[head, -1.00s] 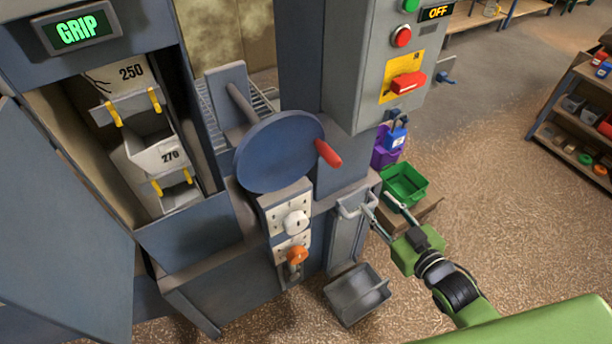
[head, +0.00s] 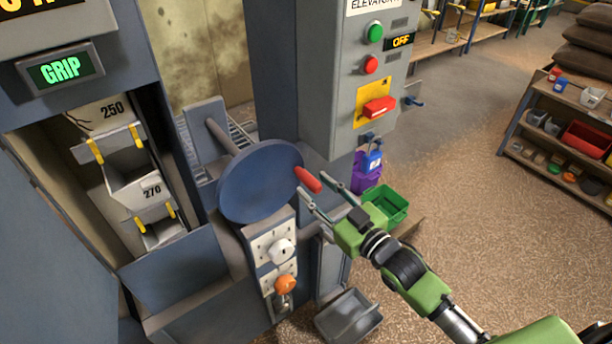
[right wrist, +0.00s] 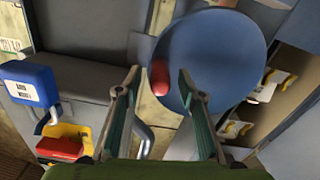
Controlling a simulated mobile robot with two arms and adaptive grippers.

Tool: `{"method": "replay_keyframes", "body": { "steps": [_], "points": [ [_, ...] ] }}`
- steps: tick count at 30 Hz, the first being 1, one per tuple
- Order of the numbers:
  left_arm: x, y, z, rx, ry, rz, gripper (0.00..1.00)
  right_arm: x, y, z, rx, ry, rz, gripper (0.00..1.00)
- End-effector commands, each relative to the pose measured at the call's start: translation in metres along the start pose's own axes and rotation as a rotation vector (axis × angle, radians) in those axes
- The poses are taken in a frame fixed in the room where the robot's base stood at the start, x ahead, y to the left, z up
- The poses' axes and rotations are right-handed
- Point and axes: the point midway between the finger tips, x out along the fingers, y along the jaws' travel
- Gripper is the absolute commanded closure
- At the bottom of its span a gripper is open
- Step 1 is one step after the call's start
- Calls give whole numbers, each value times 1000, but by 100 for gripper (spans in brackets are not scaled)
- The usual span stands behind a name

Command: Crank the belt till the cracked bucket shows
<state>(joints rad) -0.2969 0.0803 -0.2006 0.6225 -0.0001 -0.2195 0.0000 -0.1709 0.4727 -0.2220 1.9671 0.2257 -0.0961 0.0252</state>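The blue crank wheel (head: 258,182) has a red handle (head: 307,179) at its right edge. My right gripper (head: 304,199) is open just below and right of that handle in the head view. In the right wrist view the handle (right wrist: 160,77) shows between the open fingertips (right wrist: 158,82); I cannot tell whether they touch it. In the opening at left, a pale bucket marked 250 (head: 128,142) sits above one that seems marked 270 (head: 140,182). Dark crack-like lines show left of the 250. My left gripper is out of view.
A lit display (head: 60,70) reads GRIP. The grey control box (head: 345,75) reads OFF and has a red switch handle (head: 379,107). A green bin (head: 387,206) and a grey tray (head: 348,316) lie low, near my right arm. Open floor spreads right.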

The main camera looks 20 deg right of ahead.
Motion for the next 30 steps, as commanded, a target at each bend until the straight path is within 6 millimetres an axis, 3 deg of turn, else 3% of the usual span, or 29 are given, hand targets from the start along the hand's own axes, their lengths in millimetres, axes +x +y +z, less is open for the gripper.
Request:
{"method": "replay_keyframes", "body": {
  "steps": [3, 9, 20, 21, 25, 30],
  "points": [
    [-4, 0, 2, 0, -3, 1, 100, 20, 0, -2, 0, 2, 0, 64],
    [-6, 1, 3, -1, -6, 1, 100, 40, 0, 0, 1, 0, 0, 64],
    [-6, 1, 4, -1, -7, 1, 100, 45, 0, 0, 1, 0, 0, 64],
    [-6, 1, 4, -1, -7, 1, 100, 45, 0, 0, 1, 0, 0, 66],
    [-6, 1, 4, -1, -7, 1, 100, 45, 0, 0, 1, 0, 0, 100],
    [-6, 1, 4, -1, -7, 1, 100, 45, 0, 0, 0, 0, 0, 100]
  ]
}}
